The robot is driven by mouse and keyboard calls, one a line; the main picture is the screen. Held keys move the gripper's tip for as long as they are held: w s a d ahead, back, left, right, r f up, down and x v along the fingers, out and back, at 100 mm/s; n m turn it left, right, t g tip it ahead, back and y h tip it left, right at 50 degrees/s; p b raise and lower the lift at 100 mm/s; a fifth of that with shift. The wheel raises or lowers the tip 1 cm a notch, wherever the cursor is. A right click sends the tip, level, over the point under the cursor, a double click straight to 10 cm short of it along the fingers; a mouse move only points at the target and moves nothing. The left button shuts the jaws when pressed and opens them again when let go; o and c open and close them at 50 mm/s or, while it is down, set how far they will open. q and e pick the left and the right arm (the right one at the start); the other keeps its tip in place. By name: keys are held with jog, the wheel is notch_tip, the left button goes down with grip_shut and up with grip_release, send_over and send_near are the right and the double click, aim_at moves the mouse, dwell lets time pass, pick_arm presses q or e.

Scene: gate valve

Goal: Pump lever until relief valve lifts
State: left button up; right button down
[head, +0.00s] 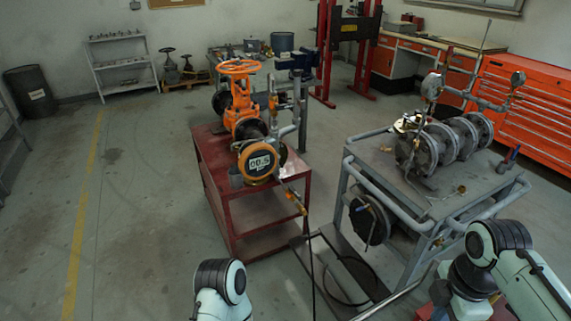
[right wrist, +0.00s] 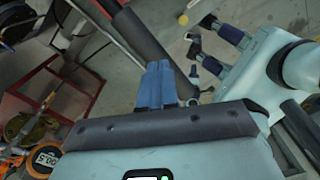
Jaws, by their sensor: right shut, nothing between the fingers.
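An orange gate valve (head: 240,105) with a handwheel stands on a red table. An orange round gauge (head: 258,163) in front of it appears to read 00.5; it also shows in the right wrist view (right wrist: 44,160). I cannot single out the relief valve for certain. A pale metal bar (head: 395,301) slants low at the bottom right, possibly the pump lever; red metal (head: 425,312) shows by it. My right gripper (right wrist: 158,72) is shut and empty. My left gripper (right wrist: 203,45) looks open and empty, fingers apart. Neither gripper shows in the head view.
A grey steel table (head: 385,160) with flanged pipework stands right of the red table (head: 222,210). A dark hose (head: 311,265) runs down to the floor between them. A thick dark bar (right wrist: 143,42) passes behind my right fingers.

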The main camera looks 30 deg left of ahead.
pick_arm(q)
notch_tip(320, 180, down, 6)
jog(key=s+b, duration=0.2)
jog(key=b, duration=0.3)
jog(key=shift+s, duration=0.4)
pick_arm(e)
notch_tip(320, 180, down, 11)
jog(key=shift+r, duration=0.1)
notch_tip(320, 180, up, 13)
jog(key=p, duration=0.9)
jog(key=shift+w, duration=0.15)
jog(key=shift+f, duration=0.35)
jog(key=shift+s+r, duration=0.1)
jog(key=shift+s, duration=0.2)
pick_arm(q)
jog(key=w+r, duration=0.6)
jog(key=r, duration=0.5)
jog(key=shift+w+t, duration=0.3)
jog(key=shift+w, duration=0.15)
pick_arm(e)
jog(key=shift+w, duration=0.2)
